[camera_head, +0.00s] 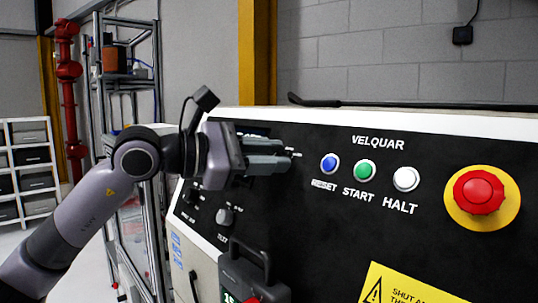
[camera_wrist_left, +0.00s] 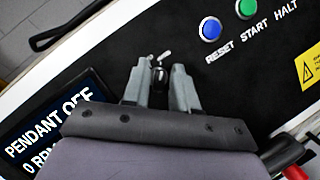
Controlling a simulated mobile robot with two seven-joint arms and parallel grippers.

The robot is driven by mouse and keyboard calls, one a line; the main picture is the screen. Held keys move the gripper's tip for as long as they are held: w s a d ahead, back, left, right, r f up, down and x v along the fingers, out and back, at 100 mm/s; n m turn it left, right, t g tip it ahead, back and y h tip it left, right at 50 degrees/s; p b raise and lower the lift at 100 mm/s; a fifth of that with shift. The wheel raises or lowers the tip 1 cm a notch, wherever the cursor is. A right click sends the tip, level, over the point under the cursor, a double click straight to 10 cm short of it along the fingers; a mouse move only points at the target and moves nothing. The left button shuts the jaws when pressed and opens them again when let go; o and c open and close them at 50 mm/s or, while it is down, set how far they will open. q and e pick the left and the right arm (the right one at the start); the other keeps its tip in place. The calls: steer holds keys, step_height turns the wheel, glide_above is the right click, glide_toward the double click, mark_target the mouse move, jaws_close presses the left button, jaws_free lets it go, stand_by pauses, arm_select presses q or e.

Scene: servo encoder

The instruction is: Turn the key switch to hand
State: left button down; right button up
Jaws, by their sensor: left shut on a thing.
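The black panel (camera_head: 330,205) marked VELQUAR faces me. My left gripper (camera_head: 290,156) reaches across it from the left, just left of the blue RESET button. In the left wrist view, the fingers (camera_wrist_left: 160,84) stand on either side of a small dark key switch (camera_wrist_left: 159,74) with a light metal tip, and are shut on it. In the head view the gripper hides most of the switch. Its position markings cannot be read. My right gripper is not in view.
The blue RESET (camera_head: 330,163), green START (camera_head: 364,170) and white HALT (camera_head: 406,178) buttons sit right of the gripper, then a red emergency stop (camera_head: 479,192). A screen (camera_wrist_left: 50,135) reads PENDANT OFF. A dark handheld pendant (camera_head: 240,273) hangs below the gripper.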

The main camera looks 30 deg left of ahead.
arm_select(q)
steer(key=shift+m, duration=0.4)
steer(key=c, duration=1.2)
jaws_free()
steer(key=shift+o, duration=0.2)
steer(key=shift+a, duration=0.1)
steer(key=b+v, duration=0.3)
steer(key=v, duration=0.4)
